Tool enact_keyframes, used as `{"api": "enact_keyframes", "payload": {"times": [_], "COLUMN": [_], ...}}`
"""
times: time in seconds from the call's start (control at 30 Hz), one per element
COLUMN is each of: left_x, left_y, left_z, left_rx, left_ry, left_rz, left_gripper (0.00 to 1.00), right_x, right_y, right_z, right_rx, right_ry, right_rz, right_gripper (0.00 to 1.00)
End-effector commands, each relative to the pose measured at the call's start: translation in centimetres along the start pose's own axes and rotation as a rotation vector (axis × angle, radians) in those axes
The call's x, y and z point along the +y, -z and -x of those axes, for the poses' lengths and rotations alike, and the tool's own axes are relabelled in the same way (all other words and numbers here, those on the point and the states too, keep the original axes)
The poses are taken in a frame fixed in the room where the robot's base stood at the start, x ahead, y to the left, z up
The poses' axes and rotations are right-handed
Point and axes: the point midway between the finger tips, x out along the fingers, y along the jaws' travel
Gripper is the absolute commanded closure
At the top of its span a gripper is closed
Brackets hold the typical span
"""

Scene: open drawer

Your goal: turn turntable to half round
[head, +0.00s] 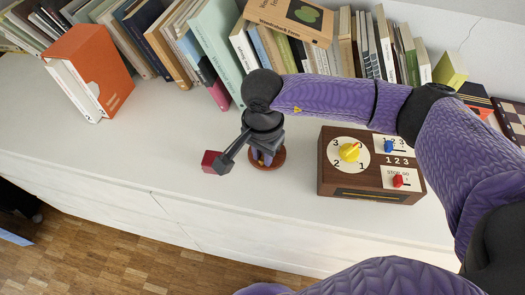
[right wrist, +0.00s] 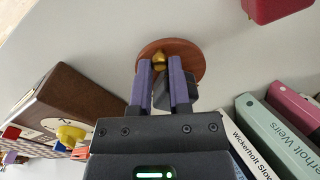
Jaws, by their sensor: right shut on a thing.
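The turntable (head: 279,158) is a small round reddish-brown disc on the white top. It also shows in the right wrist view (right wrist: 192,50), with a small gold part (right wrist: 160,60) and a dark grey block (right wrist: 185,90) on it. My right gripper (head: 264,158) points down over the disc, and its body hides much of it in the head view. In the right wrist view its two purple fingers (right wrist: 161,68) stand on either side of the gold part and are shut on it. My left gripper is in neither view.
A brown box (head: 350,185) with a yellow dial (head: 349,152), a blue slider (head: 389,146) and a red slider (head: 398,181) stands right of the disc. A red block (head: 211,162) is at left. Books (head: 216,50) line the back. The front left is clear.

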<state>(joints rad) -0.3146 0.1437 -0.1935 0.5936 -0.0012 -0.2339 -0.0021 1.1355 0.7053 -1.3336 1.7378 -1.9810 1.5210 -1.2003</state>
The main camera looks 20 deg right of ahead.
Motion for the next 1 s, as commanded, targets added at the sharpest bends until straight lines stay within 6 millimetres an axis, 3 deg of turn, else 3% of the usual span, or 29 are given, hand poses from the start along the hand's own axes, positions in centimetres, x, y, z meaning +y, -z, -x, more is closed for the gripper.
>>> {"api": "enact_keyframes", "payload": {"times": [0.13, 0.17, 0.33, 0.63, 1.0], "left_x": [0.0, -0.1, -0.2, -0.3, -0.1], "left_y": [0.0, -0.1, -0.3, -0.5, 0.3], "left_z": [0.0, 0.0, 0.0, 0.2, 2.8], "left_rx": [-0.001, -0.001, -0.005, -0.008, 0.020], "left_ry": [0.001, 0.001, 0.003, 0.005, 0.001], "left_rz": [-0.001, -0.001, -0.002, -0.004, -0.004], "left_gripper": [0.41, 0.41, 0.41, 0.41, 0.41], "right_x": [0.0, 0.0, 0.0, 0.0, -0.1], "right_y": [0.0, 0.0, 0.0, 0.0, 0.0], "right_z": [0.0, 0.0, 0.0, 0.5, 8.9], "right_rx": [0.001, 0.001, 0.000, 0.001, 0.002], "right_ry": [0.001, 0.001, 0.001, 0.002, 0.004], "right_rz": [-0.001, -0.001, -0.001, -0.001, -0.001], "right_gripper": [1.00, 0.76, 0.42, 0.42, 0.42]}}
